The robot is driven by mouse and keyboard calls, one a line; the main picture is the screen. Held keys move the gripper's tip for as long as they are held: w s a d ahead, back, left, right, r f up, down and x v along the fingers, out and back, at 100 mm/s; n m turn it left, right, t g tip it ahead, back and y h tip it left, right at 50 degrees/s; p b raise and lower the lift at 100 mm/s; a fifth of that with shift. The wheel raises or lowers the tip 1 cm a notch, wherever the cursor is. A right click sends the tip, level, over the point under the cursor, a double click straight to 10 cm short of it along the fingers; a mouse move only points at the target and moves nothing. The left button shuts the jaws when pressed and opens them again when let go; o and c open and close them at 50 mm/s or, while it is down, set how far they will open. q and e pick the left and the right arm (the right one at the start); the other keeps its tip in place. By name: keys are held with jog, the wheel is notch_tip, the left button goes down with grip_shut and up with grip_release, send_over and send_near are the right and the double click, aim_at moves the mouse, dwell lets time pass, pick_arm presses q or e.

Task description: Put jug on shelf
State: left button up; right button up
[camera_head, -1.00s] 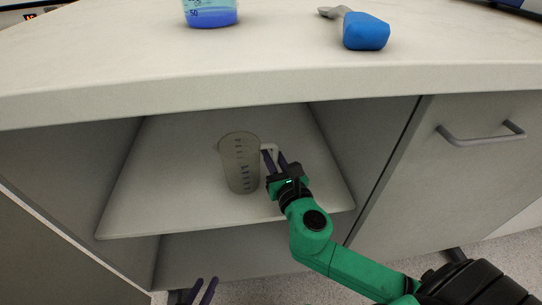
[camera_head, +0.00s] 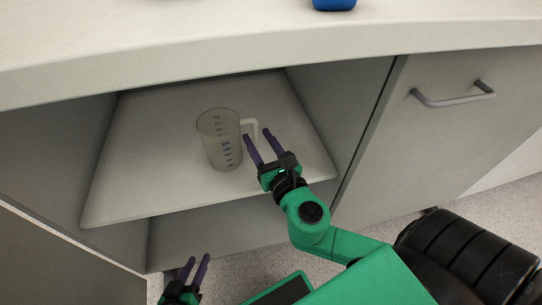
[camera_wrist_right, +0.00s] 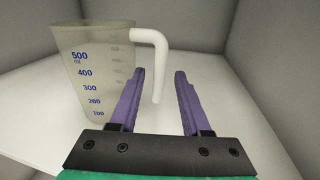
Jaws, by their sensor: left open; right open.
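The jug (camera_head: 219,140) is a translucent grey measuring jug with blue markings and a white handle. It stands upright on the shelf (camera_head: 150,180) inside the open cabinet. My right gripper (camera_head: 259,140) is open and empty, just right of the jug, with its purple fingertips near the handle. In the right wrist view the jug (camera_wrist_right: 92,75) stands at upper left, and its handle hangs in front of my open fingers (camera_wrist_right: 160,75), apparently not gripped. My left gripper (camera_head: 195,266) is open and empty, low in front of the cabinet, below the shelf.
The countertop (camera_head: 250,45) overhangs the shelf. A blue object (camera_head: 334,4) is cut off at the top edge. A closed cabinet door with a grey handle (camera_head: 455,98) is at right. The shelf is bare to the left of the jug.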

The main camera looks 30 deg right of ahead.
jog(key=s, duration=0.6)
jog(key=shift+s+a, duration=0.15)
jog(key=shift+s, duration=0.55)
